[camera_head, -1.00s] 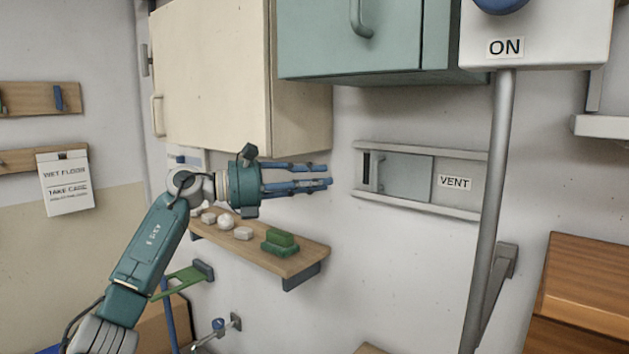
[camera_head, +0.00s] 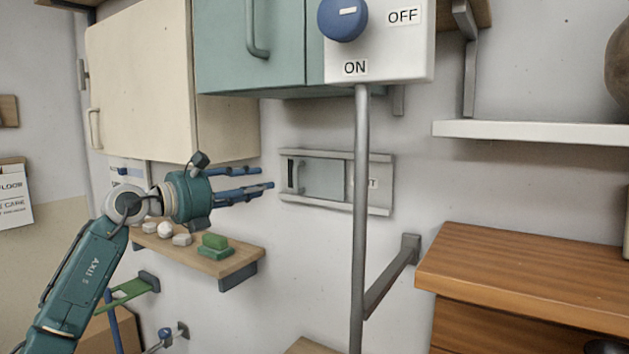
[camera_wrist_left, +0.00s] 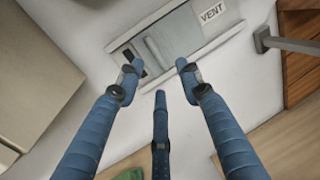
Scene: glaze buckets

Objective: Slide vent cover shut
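The vent is a pale metal frame (camera_head: 336,202) on the wall, with two rails and a sign partly hidden by a grey pole. Its grey-green sliding cover (camera_head: 325,180) has an upright handle (camera_head: 300,177) near its left edge. A narrow dark slot (camera_head: 290,172) shows left of the cover. My left gripper (camera_head: 266,178) is just left of the vent in the picture, fingers pointing right, empty. In the left wrist view its blue fingers (camera_wrist_left: 157,72) are spread, with the cover (camera_wrist_left: 185,35) and handle (camera_wrist_left: 152,48) beyond the tips. No contact is visible. My right gripper is not in view.
A grey pole (camera_head: 360,240) runs down in front of the vent's right part from a switch box (camera_head: 400,50). A cream cabinet (camera_head: 140,80) and a teal cabinet (camera_head: 285,40) hang above. A small wooden shelf (camera_head: 240,262) with stones and a green block lies below my gripper.

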